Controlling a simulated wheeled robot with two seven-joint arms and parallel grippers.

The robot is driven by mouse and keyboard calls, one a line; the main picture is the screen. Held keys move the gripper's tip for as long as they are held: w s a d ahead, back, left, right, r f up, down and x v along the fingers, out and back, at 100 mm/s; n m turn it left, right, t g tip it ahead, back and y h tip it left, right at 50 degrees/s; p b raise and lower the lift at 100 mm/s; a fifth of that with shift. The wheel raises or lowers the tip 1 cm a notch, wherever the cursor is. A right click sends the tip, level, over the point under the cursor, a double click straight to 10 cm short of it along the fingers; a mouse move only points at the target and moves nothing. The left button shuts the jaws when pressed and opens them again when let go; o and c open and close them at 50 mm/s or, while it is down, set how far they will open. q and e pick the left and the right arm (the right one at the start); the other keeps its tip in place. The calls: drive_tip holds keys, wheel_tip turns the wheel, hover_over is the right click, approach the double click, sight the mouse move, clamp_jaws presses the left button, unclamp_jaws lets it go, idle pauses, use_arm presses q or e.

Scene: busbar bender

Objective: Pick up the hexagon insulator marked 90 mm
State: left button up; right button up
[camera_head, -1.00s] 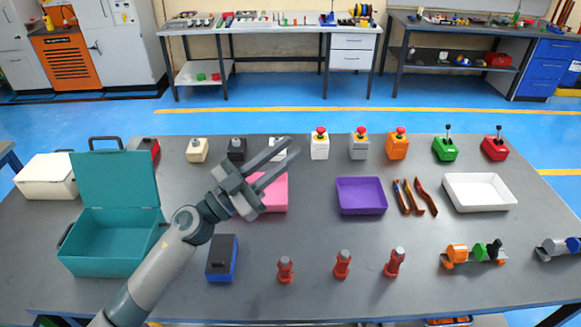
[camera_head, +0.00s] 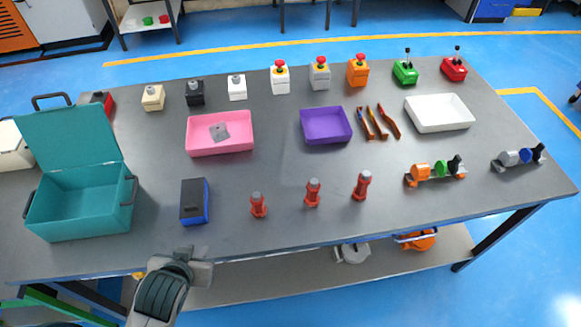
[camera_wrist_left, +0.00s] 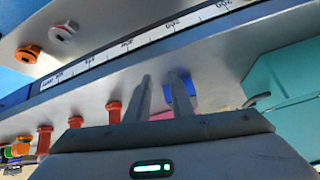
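Three red hexagon insulators with grey tops stand upright in a row near the table's front edge: a left one (camera_head: 258,205), a middle one (camera_head: 313,192) and a right one (camera_head: 361,186). No 90 mm mark is readable on any of them. They also show at the left in the left wrist view (camera_wrist_left: 113,112). My left gripper (camera_head: 198,266) is at the table's near edge, left of the insulators and apart from them. In the left wrist view its two fingers (camera_wrist_left: 160,98) stand apart with nothing between them. My right gripper is not in view.
A blue-black box (camera_head: 194,202) and an open teal box (camera_head: 84,203) stand left of the insulators. Behind are a pink tray (camera_head: 220,149) and a purple tray (camera_head: 327,138). Coloured clamps (camera_head: 436,173) stand to the right. A lower shelf (camera_head: 300,284) holds other parts.

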use_arm(q)
drive_tip(key=s+d+f+m+g+h, duration=0.2)
drive_tip(key=s+d+f+g, duration=0.2)
drive_tip(key=s+f, duration=0.5)
drive_tip(key=s+f+g+b, duration=0.1)
drive_tip(key=s+f+b, duration=0.15)
drive_tip(key=f, duration=1.25)
drive_tip(key=s+f+g+b, duration=0.1)
drive_tip(key=s+f+b, duration=0.15)
drive_tip(key=f, duration=1.35)
drive_tip(key=s+a+f+b, duration=0.3)
drive_tip(key=s+f+b, duration=0.2)
drive_tip(key=s+f, duration=1.2)
wheel_tip(320, 180, down, 2)
drive_tip(key=shift+a+f+m+g+y, duration=0.2)
drive_tip(key=shift+f+m+g+y, duration=0.1)
drive_tip(key=shift+g, duration=0.1)
